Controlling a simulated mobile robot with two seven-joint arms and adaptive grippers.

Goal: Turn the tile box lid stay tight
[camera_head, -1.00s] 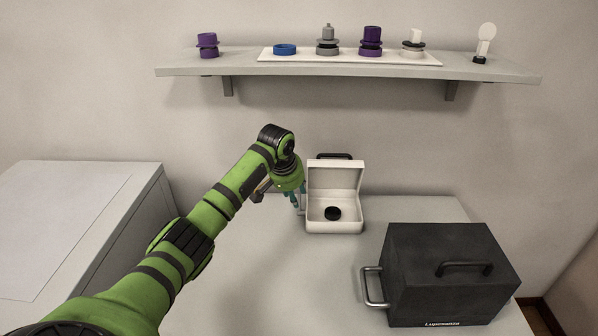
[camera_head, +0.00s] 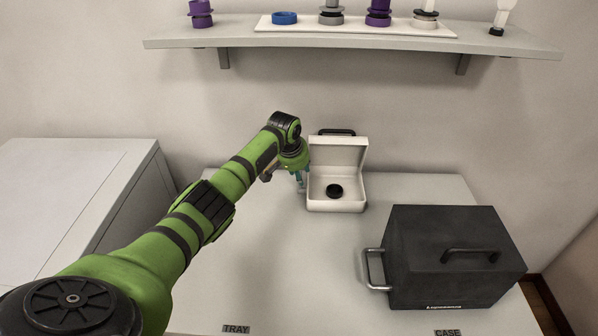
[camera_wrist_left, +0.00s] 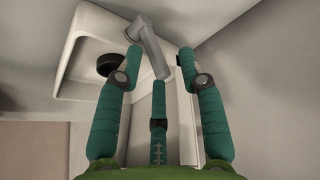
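The white tile box (camera_head: 336,206) stands on the table against the wall with its lid (camera_head: 338,153) raised. A round black piece (camera_head: 334,191) lies inside it. My left gripper (camera_head: 303,180) is at the box's left side, beside the open lid. In the left wrist view, the grey lid stay (camera_wrist_left: 151,48) sits between the teal fingers of my left gripper (camera_wrist_left: 160,58). The fingers are spread, with a visible gap between the stay and the right finger. Contact with the left finger cannot be told. The box (camera_wrist_left: 90,50) and black piece (camera_wrist_left: 110,64) also show there. My right gripper is not in view.
A dark case (camera_head: 455,255) with handles stands at the right of the table. A shelf (camera_head: 350,42) with purple, blue, grey and white parts hangs above. A grey cabinet (camera_head: 80,200) is at the left. The table's front middle is clear.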

